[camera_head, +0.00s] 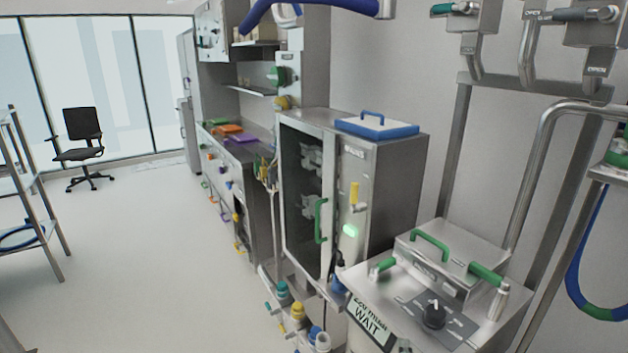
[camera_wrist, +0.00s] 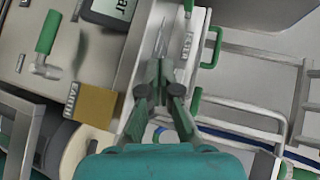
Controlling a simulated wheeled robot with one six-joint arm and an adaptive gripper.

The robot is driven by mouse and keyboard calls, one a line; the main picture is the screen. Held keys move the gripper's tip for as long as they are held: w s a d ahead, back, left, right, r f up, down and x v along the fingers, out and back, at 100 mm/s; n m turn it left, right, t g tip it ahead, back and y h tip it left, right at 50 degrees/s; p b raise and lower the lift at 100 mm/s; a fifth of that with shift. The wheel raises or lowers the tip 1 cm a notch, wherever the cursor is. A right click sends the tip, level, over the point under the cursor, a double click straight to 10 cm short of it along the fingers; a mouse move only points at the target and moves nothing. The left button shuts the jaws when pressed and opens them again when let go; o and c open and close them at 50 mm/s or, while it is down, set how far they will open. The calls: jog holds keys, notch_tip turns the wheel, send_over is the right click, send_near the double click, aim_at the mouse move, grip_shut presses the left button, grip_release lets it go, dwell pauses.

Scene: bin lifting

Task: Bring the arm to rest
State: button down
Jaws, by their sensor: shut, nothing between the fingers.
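My gripper (camera_wrist: 159,72) shows in the wrist view, with its dark green fingers closed together and nothing between them. Its teal body fills the bottom middle of that view. Steel equipment lies behind the fingers, and I cannot tell how far away it is. The head view does not show my gripper.
In the head view, a steel cabinet (camera_head: 390,185) with a blue-rimmed tray (camera_head: 376,126) on top stands right of centre. A steel unit with green handles (camera_head: 430,246) is at front right. A black chair (camera_head: 80,135) stands far left. The floor (camera_head: 130,260) between is clear.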

jog(key=s+a+f+n+y, duration=0.1)
jog(key=s+f+n, duration=0.4)
jog(key=s, duration=0.7)
jog(key=s+f+n+y, duration=0.1)
jog(key=s+f+n, duration=0.4)
jog(key=s, duration=0.6)
jog(key=s+r+n, duration=0.3)
jog(key=s+n, duration=0.1)
jog(key=s, duration=0.7)
jog(key=s+r+n, duration=0.4)
jog(key=s+n, duration=0.1)
jog(key=s, duration=0.6)
jog(key=shift+s+t+y, duration=0.3)
jog(key=shift+s+y, duration=0.1)
